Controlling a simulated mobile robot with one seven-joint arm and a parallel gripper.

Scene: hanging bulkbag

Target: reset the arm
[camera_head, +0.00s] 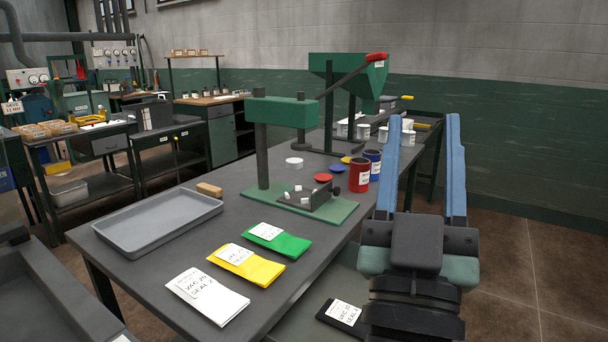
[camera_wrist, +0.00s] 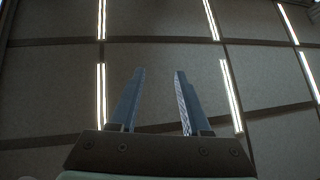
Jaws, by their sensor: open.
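My gripper (camera_head: 423,125) is raised at the right of the head view, with its two long blue fingers pointing up and apart. Nothing is between the fingers. It stands in front of the right edge of the dark grey table (camera_head: 160,270) and hides part of that edge. In the wrist view my gripper (camera_wrist: 153,75) shows the same two fingers, open and empty, against a ceiling with bright strip lights.
On the table are a grey tray (camera_head: 130,246), white, yellow and green packets (camera_head: 277,240), a green press (camera_head: 280,112), and red and blue cans (camera_head: 359,176). A black packet (camera_head: 340,318) lies lower, beside my arm. Bare floor (camera_head: 540,260) shows at the right.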

